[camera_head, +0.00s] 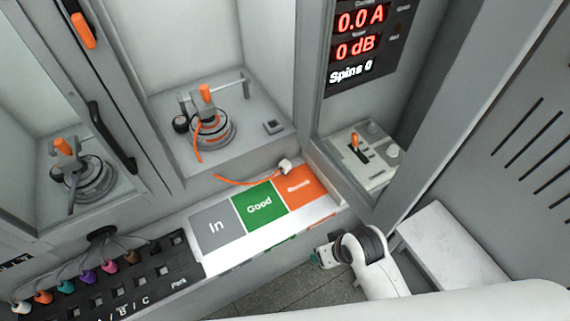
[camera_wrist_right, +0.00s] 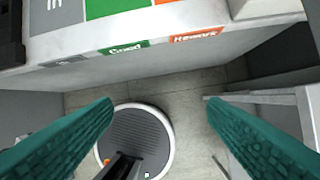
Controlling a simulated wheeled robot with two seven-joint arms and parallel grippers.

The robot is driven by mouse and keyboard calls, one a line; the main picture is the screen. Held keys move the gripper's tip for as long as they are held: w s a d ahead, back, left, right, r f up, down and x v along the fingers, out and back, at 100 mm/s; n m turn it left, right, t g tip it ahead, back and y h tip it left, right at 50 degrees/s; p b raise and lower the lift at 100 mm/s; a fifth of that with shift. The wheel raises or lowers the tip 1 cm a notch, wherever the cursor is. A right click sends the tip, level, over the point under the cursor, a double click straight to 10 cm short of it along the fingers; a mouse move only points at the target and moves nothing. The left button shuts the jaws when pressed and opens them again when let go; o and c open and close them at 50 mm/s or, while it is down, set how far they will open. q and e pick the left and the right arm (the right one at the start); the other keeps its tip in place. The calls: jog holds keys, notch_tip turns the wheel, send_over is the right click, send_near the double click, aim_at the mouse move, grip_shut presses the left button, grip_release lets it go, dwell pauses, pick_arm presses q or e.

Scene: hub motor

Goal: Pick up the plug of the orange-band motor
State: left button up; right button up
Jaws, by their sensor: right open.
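A motor (camera_head: 212,131) sits in a fixture in the middle bay, with an orange cable hanging from its front. An orange cable runs along the ledge and ends in a white plug (camera_head: 286,166) at the upper edge of the orange label. I cannot make out a band on the motor. My right gripper (camera_head: 325,256) is in front of the ledge, below and to the right of the plug, apart from it. In the right wrist view its teal fingers (camera_wrist_right: 158,108) are spread wide with nothing between them. My left gripper is not in view.
Grey, green (camera_head: 259,207) and orange (camera_head: 300,187) labels mark the ledge. A rack (camera_head: 150,268) with several coloured plugs stands lower left. Another motor (camera_head: 88,184) sits in the left bay. A grey cabinet and white bench (camera_head: 455,250) stand right.

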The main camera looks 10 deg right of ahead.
jog(key=w+a+n+y, duration=0.1)
jog(key=w+a, duration=0.7)
jog(key=a, duration=0.1)
jog(key=h, duration=0.3)
send_near(285, 164)
jog(key=b+x, duration=1.1)
jog(key=b, duration=0.4)
jog(key=shift+r, duration=0.15)
grip_shut()
